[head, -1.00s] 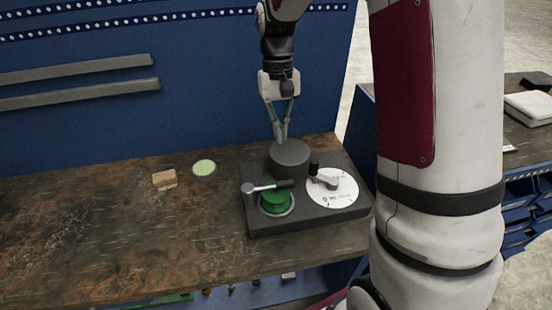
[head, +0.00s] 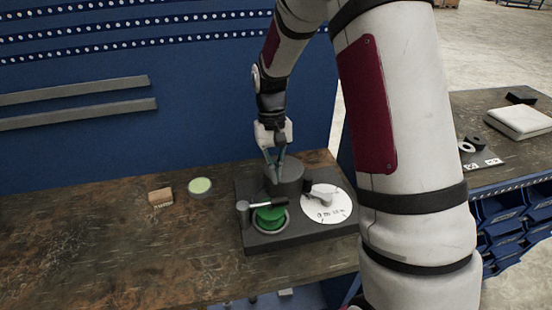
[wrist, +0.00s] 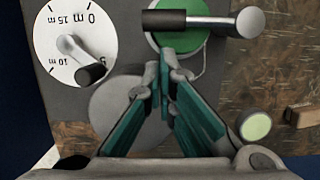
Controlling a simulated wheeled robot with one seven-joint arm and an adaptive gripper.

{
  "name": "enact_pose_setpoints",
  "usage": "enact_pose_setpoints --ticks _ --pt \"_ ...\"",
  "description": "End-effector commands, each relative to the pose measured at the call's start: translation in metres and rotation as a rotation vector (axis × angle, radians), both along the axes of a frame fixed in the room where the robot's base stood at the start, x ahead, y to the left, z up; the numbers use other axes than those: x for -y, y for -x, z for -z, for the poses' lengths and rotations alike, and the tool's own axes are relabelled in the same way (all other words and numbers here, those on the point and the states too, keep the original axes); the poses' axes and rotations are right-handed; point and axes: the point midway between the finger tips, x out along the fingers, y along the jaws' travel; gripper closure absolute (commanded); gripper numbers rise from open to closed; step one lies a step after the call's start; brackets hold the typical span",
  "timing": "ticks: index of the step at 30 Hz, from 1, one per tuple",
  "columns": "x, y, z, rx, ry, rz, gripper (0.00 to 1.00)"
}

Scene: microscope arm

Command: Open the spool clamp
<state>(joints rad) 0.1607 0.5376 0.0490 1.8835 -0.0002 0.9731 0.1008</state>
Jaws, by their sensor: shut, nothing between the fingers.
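The spool clamp (head: 262,204) is a metal lever with a black grip, lying across a green spool (head: 270,218) in a dark base. Its pivot post is at the left in the head view. In the wrist view the clamp's rod (wrist: 208,22) runs from the black grip to a round pivot at the right, over the green spool (wrist: 187,45). My gripper (head: 273,180) is shut and empty, pointing down beside the grey cylinder at the back of the base. In the wrist view its fingertips (wrist: 166,62) sit just short of the spool and lever, apart from the grip.
On the base, a grey cylinder (head: 287,172) and a white dial with a crank (head: 335,208) stand close to the clamp. A pale green disc (head: 200,187) and a small wooden block (head: 160,197) lie to the left. The bench front left is clear.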

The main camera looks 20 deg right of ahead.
Motion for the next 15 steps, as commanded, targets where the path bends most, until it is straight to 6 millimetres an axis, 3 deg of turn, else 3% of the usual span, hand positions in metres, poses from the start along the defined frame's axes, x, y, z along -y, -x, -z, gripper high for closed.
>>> enact_pose_setpoints --ticks 6,15 --pt "-0.002 0.008 0.029 -0.002 0.000 0.000 1.00" --pt "-0.002 0.010 0.039 0.001 0.000 0.000 1.00"
